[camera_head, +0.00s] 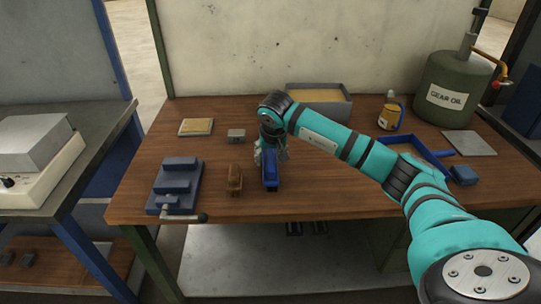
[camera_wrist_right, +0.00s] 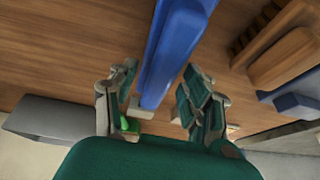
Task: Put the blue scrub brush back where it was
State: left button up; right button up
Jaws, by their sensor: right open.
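The blue scrub brush (camera_head: 271,172) is on the wooden workbench (camera_head: 330,200), near the middle of its front half. It lies lengthwise toward the front edge. My right gripper (camera_head: 271,153) is at the far end of the brush. In the right wrist view the blue brush (camera_wrist_right: 172,45) runs between the two open fingers (camera_wrist_right: 158,82), and gaps show on both sides. A pale block-like part shows at the brush's near end there. My left gripper is not in view.
A brown brush (camera_head: 234,178) lies just left of the blue one. A blue vise (camera_head: 176,184) stands farther left. A small grey block (camera_head: 236,135), a grey bin (camera_head: 330,110), a blue tray (camera_head: 445,161) and a gear oil can (camera_head: 446,90) are also on the bench.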

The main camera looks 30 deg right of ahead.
jog(key=shift+r, duration=0.3)
jog(key=b+v, duration=0.1)
jog(key=v, duration=1)
jog(key=shift+s+r, duration=0.2)
jog(key=shift+r, duration=0.15)
jog(key=shift+a, duration=0.1)
